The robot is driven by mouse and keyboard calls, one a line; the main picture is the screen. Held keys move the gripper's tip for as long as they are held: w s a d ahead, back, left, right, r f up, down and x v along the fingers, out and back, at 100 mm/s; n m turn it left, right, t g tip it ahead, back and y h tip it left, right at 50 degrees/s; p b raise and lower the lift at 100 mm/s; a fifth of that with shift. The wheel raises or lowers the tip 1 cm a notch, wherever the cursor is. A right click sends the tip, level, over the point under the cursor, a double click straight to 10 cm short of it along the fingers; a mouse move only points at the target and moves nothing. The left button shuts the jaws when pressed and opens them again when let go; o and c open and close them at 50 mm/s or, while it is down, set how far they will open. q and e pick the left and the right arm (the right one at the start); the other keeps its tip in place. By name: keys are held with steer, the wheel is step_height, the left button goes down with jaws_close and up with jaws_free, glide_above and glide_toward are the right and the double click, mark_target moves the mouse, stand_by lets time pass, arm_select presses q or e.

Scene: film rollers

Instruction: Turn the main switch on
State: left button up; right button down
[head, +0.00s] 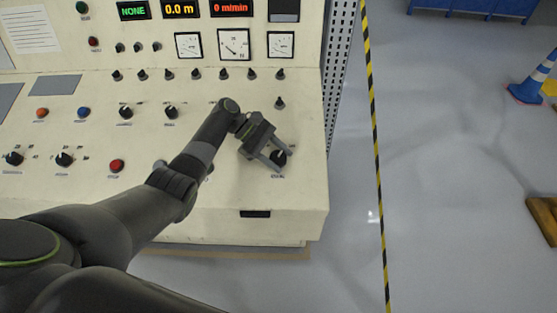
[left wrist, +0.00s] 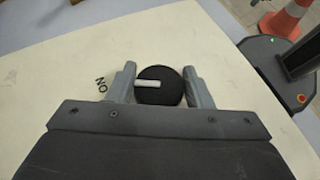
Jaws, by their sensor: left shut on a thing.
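The main switch (head: 279,157) is a black round knob at the right front of the cream control panel. In the left wrist view the knob (left wrist: 172,90) shows a white pointer line that points left, toward the printed word "ON". My left gripper (head: 276,158) is over the knob with one finger on each side of it. The label below the knob is too small to read. My right gripper is not in view.
The cream control panel (head: 225,190) holds several other knobs, a red button (head: 117,165), gauges and lit displays reading "NONE", "0.0 m" and "0 m/min". A yellow-black floor stripe (head: 375,150) runs right of it. A blue cone (head: 530,85) stands far right.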

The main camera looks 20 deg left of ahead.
arm_select(q)
steer(key=shift+f+m+g+b, duration=0.1)
steer(key=shift+m+g+b, duration=0.2)
steer(key=shift+m+g, duration=0.2)
steer(key=o, duration=1)
steer(key=b+v, duration=0.4)
steer(key=v, duration=1.3)
steer(key=shift+w+r, duration=0.25)
steer(key=shift+r, duration=0.2)
